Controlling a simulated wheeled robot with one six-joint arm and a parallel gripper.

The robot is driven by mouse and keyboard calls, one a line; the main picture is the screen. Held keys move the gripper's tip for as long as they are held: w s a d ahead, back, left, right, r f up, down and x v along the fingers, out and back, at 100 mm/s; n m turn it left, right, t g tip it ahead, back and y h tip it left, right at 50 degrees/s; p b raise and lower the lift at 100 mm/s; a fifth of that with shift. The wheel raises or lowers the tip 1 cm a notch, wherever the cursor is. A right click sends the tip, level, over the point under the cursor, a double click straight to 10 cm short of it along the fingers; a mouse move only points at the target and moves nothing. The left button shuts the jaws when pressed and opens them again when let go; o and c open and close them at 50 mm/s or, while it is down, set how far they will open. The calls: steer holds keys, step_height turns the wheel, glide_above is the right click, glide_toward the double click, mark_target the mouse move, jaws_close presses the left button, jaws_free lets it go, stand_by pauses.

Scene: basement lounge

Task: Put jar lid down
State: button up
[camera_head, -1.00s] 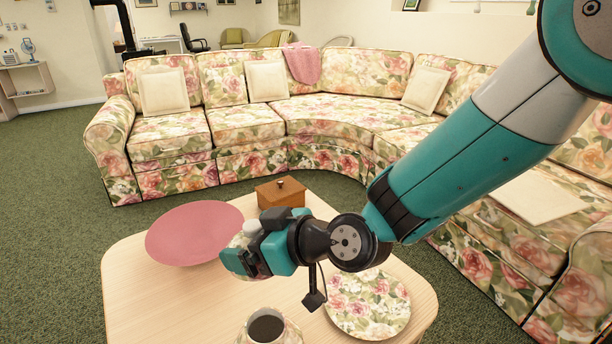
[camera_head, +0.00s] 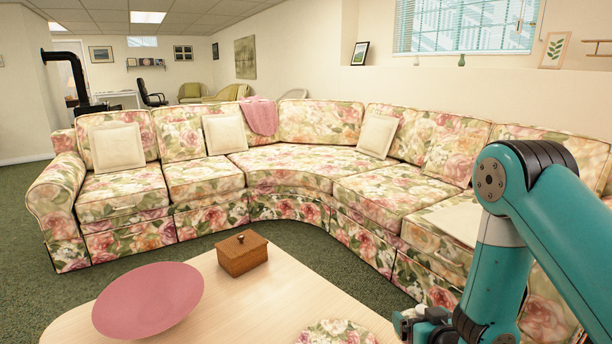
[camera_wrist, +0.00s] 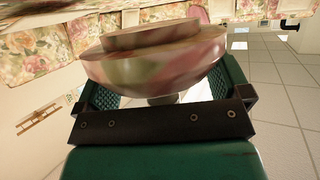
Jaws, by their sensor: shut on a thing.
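The jar lid (camera_wrist: 150,62) is rounded and stepped, with a blurred pink, cream and green pattern. In the wrist view it sits between the two green fingers of my gripper (camera_wrist: 168,88), which is shut on it. In the head view my gripper (camera_head: 425,324) is low at the right, by the front right part of the light wooden table (camera_head: 262,300). It is partly cut off by the lower edge, and the lid is hard to make out there.
A pink round dish (camera_head: 148,298) and a brown wooden box (camera_head: 241,254) are on the table. A floral plate (camera_head: 336,334) is cut off at the lower edge. Bare tabletop lies between them. A floral sofa (camera_head: 305,165) curves behind.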

steer(key=s+d+f+m+h, duration=0.1)
steer(key=s+d, duration=0.1)
steer(key=d, duration=0.3)
steer(key=s+r+p, duration=0.2)
steer(key=r+p, duration=0.8)
steer(key=s+r+p, duration=0.1)
steer(key=r+p, duration=0.8)
steer(key=r, duration=0.2)
steer(key=shift+s+a+r+p, duration=0.15)
steer(key=shift+s+r+p, duration=0.15)
steer(key=shift+s+p, duration=0.05)
